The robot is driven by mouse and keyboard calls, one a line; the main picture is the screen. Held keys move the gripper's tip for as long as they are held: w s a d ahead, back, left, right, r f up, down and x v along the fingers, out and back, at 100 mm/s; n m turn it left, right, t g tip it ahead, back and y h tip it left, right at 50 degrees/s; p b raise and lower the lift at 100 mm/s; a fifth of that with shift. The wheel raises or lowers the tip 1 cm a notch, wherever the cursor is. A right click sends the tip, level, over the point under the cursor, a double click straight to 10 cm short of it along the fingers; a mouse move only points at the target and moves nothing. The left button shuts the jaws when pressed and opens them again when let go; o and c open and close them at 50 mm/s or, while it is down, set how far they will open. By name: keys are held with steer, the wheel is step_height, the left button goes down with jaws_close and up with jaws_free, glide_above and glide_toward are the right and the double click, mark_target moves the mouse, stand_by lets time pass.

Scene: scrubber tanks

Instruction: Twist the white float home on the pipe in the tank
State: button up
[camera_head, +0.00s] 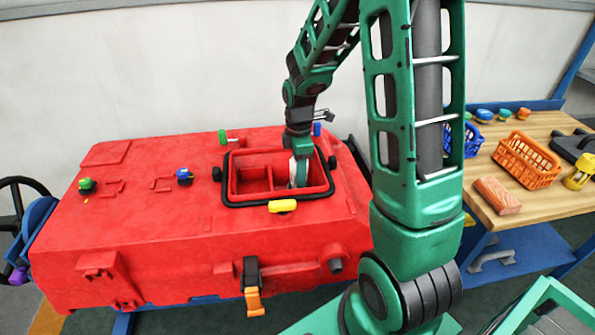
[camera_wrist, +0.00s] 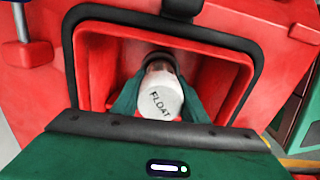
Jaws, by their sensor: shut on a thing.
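The red tank (camera_head: 150,220) has a black-rimmed square opening (camera_head: 230,196) on its top. My gripper (camera_head: 300,175) reaches down into the right part of this opening. In the wrist view, my gripper (camera_wrist: 160,112) is shut on the white float (camera_wrist: 160,94), with a green finger on either side of it. A dark round part (camera_wrist: 160,62), seemingly the pipe, lies directly beyond the float. I cannot tell how far the float is seated on it.
Red inner walls and the black rim (camera_wrist: 180,18) closely surround my gripper. A yellow knob (camera_head: 282,206), a green-handled knob (camera_head: 229,137) and a blue knob (camera_head: 317,129) stand around the opening. A wooden bench (camera_head: 540,205) at right holds an orange basket (camera_head: 527,160).

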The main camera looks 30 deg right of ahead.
steer(key=shift+f, duration=0.1)
stand_by(0.3)
steer(key=shift+f, duration=0.35)
steer(key=shift+f, duration=0.15)
stand_by(0.3)
steer(key=shift+m, duration=1.3)
steer(key=shift+m, duration=1.3)
